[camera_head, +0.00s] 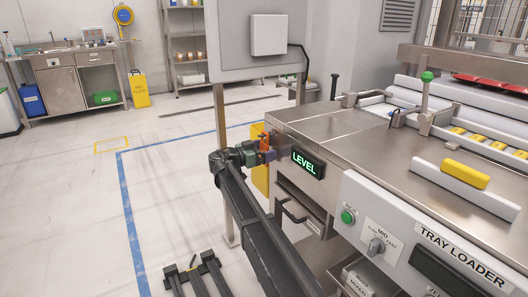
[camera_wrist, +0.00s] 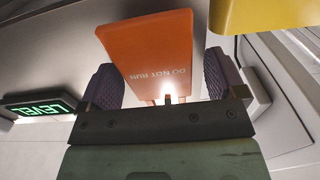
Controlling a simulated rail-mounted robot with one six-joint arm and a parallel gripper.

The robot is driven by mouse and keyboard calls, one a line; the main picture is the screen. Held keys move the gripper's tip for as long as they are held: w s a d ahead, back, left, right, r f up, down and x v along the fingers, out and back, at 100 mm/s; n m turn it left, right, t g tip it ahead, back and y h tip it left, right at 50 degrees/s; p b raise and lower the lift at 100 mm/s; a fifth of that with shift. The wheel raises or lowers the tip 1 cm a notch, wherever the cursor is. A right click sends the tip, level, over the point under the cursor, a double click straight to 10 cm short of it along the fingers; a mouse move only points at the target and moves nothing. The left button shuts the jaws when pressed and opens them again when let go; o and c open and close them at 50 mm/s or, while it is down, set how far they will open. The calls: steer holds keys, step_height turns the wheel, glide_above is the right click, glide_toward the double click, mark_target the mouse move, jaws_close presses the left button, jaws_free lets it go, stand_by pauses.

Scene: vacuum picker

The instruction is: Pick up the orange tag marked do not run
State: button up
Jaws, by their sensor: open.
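The orange tag (camera_wrist: 148,45), marked "DO NOT RUN", appears upside down in the wrist view. It lies between the two purple ridged fingers of my gripper (camera_wrist: 160,82), with a visible gap to the right finger and a narrower one at the left. The gripper is open around the tag's lower part. In the head view, the tag (camera_head: 265,142) is a small orange patch beside the machine's left end, partly hidden by my gripper (camera_head: 262,155). How the tag is held up is not clear.
The green "LEVEL" display (camera_head: 307,163) sits on the steel tray loader (camera_head: 350,130), just right of my gripper. A yellow object (camera_head: 259,175) stands behind the gripper. Below the display is a drawer handle (camera_head: 292,212). The floor to the left is open.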

steer(key=c, duration=1)
steer(key=shift+r+p, duration=1.05)
steer(key=v, duration=1.8)
steer(key=shift+f+b, duration=0.25)
steer(key=shift+b, duration=0.05)
